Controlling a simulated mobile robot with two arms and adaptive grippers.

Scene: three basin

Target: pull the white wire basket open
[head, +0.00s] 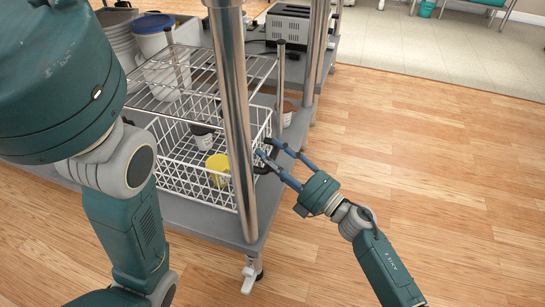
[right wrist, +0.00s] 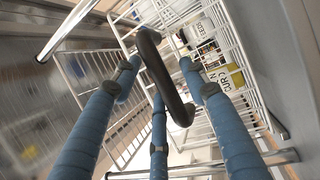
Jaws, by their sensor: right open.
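The white wire basket (head: 185,181) sits on the rack's lower shelf, below a wire shelf. It holds a yellow container (head: 217,165) and a dark-and-white jar (head: 203,137). It also shows in the right wrist view (right wrist: 241,52). A dark curved handle (right wrist: 163,78) crosses in front of it there. My right gripper (head: 266,150) is open at the basket's right end, beside the metal post. In the right wrist view its blue fingers (right wrist: 160,85) are spread around the handle; contact is unclear. My left arm is at the left, its gripper out of view.
A thick metal post (head: 234,110) stands between the basket and my right side. A toaster (head: 288,25) is on the counter behind. A blue-lidded white bucket (head: 157,38) stands at the upper left. The wooden floor (head: 440,170) at right is clear.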

